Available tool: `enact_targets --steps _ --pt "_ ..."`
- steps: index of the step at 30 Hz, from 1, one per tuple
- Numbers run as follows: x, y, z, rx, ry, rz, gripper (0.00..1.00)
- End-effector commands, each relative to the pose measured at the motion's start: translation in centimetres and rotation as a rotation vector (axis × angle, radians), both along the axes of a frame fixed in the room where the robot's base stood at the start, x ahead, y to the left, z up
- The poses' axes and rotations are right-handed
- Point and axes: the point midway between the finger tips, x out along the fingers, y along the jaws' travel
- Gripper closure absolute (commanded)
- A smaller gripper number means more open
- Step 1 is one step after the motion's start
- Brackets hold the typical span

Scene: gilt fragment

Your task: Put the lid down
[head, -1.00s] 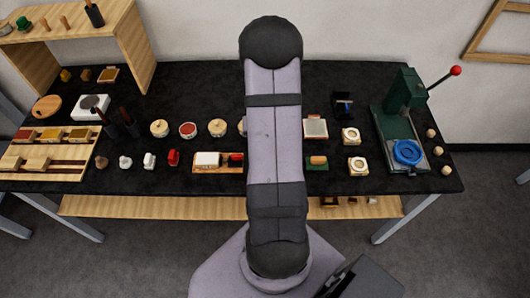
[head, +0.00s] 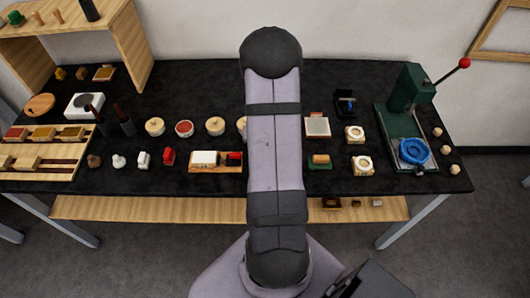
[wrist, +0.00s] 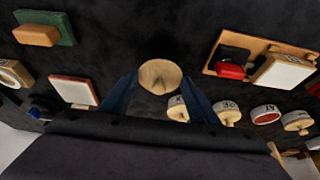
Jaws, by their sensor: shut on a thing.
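My gripper (wrist: 160,80) has its two blue fingers on either side of a round, pale wooden lid (wrist: 160,73) in the wrist view. It is shut on the lid, which appears held over the black table top; its height is unclear. In the head view my own arm hides the gripper and lid. A pot with red contents and no lid (head: 184,128) stands in the row of pots; it also shows in the wrist view (wrist: 265,114), to the right of my gripper.
Lidded pots (head: 155,126) (head: 215,126) flank the open pot. A wooden tray (head: 230,167) with a white-topped block and a red piece lies in front. A red-edged white pad (head: 317,126), a green-based stamp (head: 320,161) and a green press (head: 408,110) stand right. Black table shows between them.

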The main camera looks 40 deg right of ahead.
Motion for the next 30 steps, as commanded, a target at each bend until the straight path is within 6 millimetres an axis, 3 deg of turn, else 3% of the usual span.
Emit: enact_targets --steps 9,25,26,27,30 --pt "0.0 0.0 -3.4 -0.001 -0.001 0.0 0.67" --pt "0.0 0.0 -4.1 0.0 0.0 0.0 0.67" --pt "0.0 0.0 -3.9 0.0 0.0 0.0 0.38" --pt "0.0 0.0 -3.9 0.0 0.0 0.0 0.29" --pt "0.0 0.0 -3.9 0.0 0.0 0.0 0.27"
